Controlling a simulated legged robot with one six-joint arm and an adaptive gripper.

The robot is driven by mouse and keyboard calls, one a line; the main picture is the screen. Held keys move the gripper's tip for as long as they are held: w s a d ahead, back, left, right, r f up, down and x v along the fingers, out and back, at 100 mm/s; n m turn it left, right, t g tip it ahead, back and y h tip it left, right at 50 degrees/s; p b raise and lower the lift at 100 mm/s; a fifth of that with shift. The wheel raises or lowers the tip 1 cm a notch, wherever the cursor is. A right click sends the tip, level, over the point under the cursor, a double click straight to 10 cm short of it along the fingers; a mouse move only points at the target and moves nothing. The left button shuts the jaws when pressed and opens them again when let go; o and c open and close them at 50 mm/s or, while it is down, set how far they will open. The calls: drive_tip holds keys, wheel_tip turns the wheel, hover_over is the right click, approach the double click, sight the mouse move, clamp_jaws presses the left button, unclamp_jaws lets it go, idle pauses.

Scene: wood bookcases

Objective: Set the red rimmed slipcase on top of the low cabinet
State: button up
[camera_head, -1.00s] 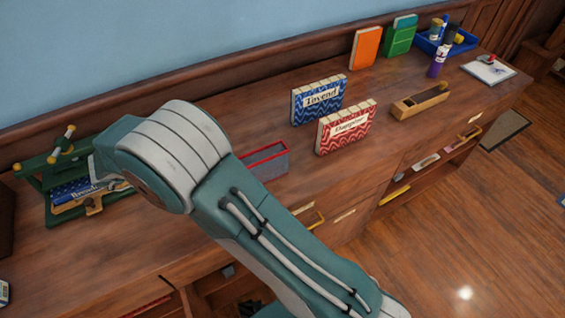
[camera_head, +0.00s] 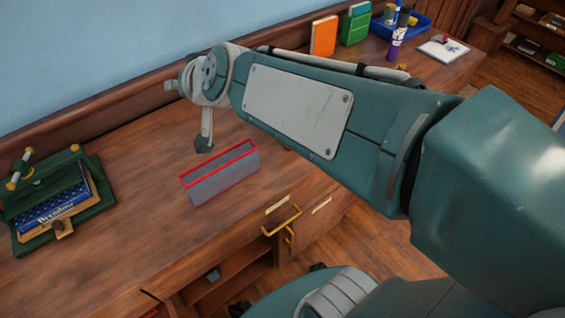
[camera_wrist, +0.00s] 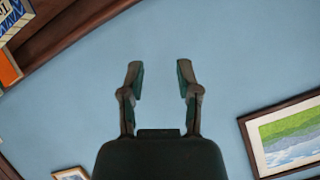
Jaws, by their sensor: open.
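The red rimmed slipcase (camera_head: 222,183) is a grey, open-topped box with a red rim. It stands on the wooden worktop in the middle of the head view, close to the front edge. My gripper (camera_wrist: 160,72) is open and empty in the wrist view, with its two fingers apart against the blue wall. In the head view my wrist is above and behind the slipcase, and nothing shows touching the slipcase. I cannot tell which furniture is the low cabinet; the slipcase's own worktop (camera_head: 120,215) has drawers and open shelves below.
A green press (camera_head: 90,205) holding a blue book stands at left. Orange (camera_head: 324,37) and green (camera_head: 355,24) books, a purple bottle (camera_head: 396,42) and a blue tray (camera_head: 417,24) are at the back right. A yellow handle (camera_head: 284,224) sticks out in front. Framed pictures (camera_wrist: 285,135) hang on the wall.

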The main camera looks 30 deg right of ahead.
drive_tip(key=s+d+f+g+h, duration=0.2)
drive_tip(key=s+d+f+g, duration=0.1)
drive_tip(key=s, duration=0.6)
drive_tip(key=s+d+f+n+g+h, duration=0.1)
drive_tip(key=s+d+f+g+h, duration=0.1)
drive_tip(key=s+d+f, duration=0.3)
drive_tip(key=s+d, duration=0.2)
drive_tip(key=s, duration=0.2)
drive_tip(key=shift+d+f+g, duration=0.15)
drive_tip(key=shift+d+g, duration=0.05)
drive_tip(key=shift+g, duration=0.2)
